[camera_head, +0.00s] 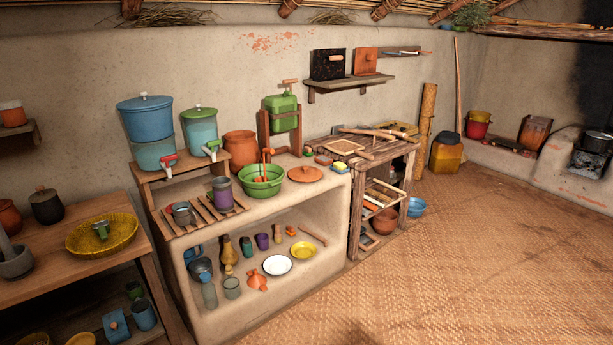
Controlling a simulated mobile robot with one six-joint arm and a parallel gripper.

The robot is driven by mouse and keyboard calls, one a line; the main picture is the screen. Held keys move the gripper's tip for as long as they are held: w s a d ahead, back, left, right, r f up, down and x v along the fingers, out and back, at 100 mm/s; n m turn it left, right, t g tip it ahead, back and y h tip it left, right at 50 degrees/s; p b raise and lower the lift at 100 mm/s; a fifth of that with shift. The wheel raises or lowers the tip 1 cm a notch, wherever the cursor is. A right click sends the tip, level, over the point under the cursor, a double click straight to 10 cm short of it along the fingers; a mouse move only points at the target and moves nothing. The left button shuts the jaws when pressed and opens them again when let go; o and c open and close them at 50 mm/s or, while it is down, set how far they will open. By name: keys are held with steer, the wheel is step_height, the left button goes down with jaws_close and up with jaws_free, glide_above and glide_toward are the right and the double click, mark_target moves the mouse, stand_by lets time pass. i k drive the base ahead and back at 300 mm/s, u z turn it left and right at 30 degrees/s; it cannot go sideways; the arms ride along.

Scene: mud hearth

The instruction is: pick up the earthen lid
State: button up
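The earthen lid (305,174) is a flat, round, orange-brown clay disc with a small knob on top. It lies on the mud counter (290,202), near the counter's right end. It is to the right of a green basin (261,181). A round earthen pot (241,151) stands open at the back of the counter, left of the lid. Nothing covers the lid. My gripper is not in view.
Small coloured blocks (323,160) lie right of the lid. A green container in a wooden stand (281,114) rises behind it. A rough wooden table (370,150) holding boards adjoins the counter's right end. The woven floor mat (470,240) is clear in front.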

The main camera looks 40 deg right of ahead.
mark_target(305, 174)
steer(key=z, duration=0.05)
steer(key=i, duration=1)
steer(key=u, duration=0.05)
